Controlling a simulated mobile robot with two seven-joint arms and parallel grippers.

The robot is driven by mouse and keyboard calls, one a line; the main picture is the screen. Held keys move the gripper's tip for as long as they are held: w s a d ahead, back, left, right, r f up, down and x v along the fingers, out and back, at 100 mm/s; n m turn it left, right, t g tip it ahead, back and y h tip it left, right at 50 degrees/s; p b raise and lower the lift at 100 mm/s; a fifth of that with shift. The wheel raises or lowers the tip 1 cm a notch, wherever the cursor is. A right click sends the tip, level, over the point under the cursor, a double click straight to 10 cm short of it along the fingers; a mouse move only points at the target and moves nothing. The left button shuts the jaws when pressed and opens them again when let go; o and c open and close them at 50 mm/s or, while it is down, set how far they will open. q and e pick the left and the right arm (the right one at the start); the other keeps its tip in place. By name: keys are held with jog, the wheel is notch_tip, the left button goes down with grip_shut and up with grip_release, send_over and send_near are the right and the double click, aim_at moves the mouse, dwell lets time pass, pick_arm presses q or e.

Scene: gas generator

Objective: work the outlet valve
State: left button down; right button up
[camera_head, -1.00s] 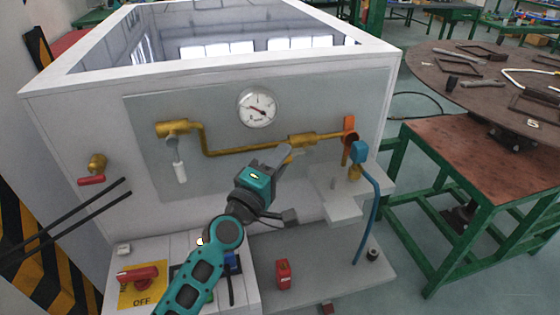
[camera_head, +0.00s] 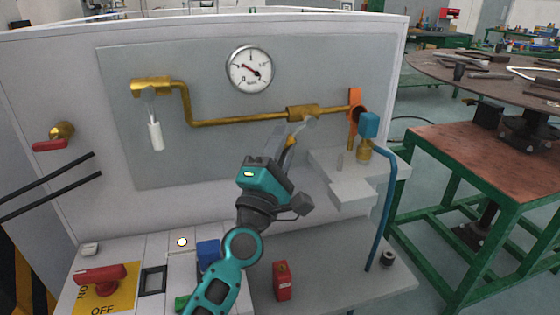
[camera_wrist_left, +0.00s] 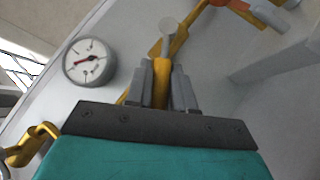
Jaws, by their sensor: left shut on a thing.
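The brass pipe carries a valve body (camera_head: 303,112) on its right part, left of an orange bracket (camera_head: 354,104). A yellow valve lever (camera_head: 290,143) hangs down from this body. My left gripper (camera_head: 281,139) reaches up to it from below, and its grey fingers partly hide the lever. In the left wrist view the fingers (camera_wrist_left: 168,88) stand on both sides of the yellow lever (camera_wrist_left: 177,90) and are shut on it. My right gripper is not in view.
A pressure gauge (camera_head: 250,68) sits above the pipe. A white-handled valve (camera_head: 155,135) is at the pipe's left end. A blue connector (camera_head: 369,125) with a hose and a small grey shelf (camera_head: 352,192) stand at the right. A red switch (camera_head: 100,276) is at lower left.

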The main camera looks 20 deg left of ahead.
pick_arm(q)
jog(key=shift+d+f+n+y+b, duration=0.15)
jog(key=shift+f+n+y+b, duration=0.2)
jog(key=shift+n+b, duration=0.3)
jog(key=c, duration=1.1)
grip_release()
jog(key=shift+r, duration=0.15)
jog(key=shift+t, duration=0.3)
jog(key=b+v, duration=0.1)
jog(key=v, duration=1.1)
jog(key=shift+s+b, duration=0.3)
jog(key=shift+s, duration=0.05)
